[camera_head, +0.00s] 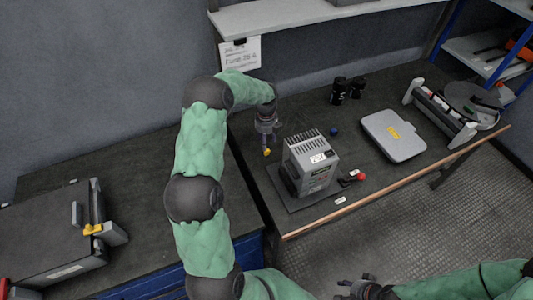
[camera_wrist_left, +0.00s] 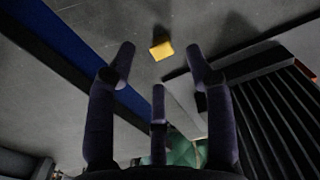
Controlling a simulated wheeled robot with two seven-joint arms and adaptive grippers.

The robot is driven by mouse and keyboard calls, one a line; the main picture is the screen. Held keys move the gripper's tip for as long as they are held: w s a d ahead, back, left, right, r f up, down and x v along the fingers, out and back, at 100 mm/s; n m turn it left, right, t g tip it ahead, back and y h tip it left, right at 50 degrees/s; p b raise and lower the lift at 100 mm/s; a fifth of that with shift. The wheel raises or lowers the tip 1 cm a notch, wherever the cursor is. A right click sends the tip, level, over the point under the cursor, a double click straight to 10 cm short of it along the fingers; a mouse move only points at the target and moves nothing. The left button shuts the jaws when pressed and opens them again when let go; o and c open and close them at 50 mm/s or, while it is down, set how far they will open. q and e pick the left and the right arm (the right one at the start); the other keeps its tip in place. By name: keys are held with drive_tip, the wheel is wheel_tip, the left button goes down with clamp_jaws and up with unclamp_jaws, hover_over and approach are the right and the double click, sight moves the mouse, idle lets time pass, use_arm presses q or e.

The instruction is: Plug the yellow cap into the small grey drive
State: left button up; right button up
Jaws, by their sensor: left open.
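The small yellow cap (camera_head: 267,152) lies on the dark bench, left of the small grey drive (camera_head: 313,160). The drive has a finned top and stands on a dark mat (camera_head: 292,202). My left gripper (camera_head: 267,141) is open above the cap and points down. In the left wrist view the cap (camera_wrist_left: 161,50) shows beyond the open, empty fingers (camera_wrist_left: 160,75), nearer the middle, and looks apart from them. The drive's dark fins (camera_wrist_left: 275,115) fill the right of that view. My right gripper (camera_head: 355,290) is at the bottom edge, partly cut off; its jaws are unclear.
A red-knobbed part (camera_head: 358,175) lies right of the drive, and a small blue ball (camera_head: 334,131) behind it. A grey case (camera_head: 393,135) and two black cylinders (camera_head: 347,89) are farther back. A grey box with a yellow part (camera_head: 93,229) stands on the left bench.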

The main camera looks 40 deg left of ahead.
sight(266, 152)
use_arm(q)
drive_tip(key=f, duration=0.1)
drive_tip(key=f+b, duration=0.1)
drive_tip(key=f, duration=0.1)
drive_tip(key=f+b, duration=0.1)
drive_tip(key=f, duration=0.1)
drive_tip(key=shift+s+d+f, duration=0.1)
drive_tip(key=shift+s+d, duration=0.15)
idle(0.3)
drive_tip(key=c, duration=0.9)
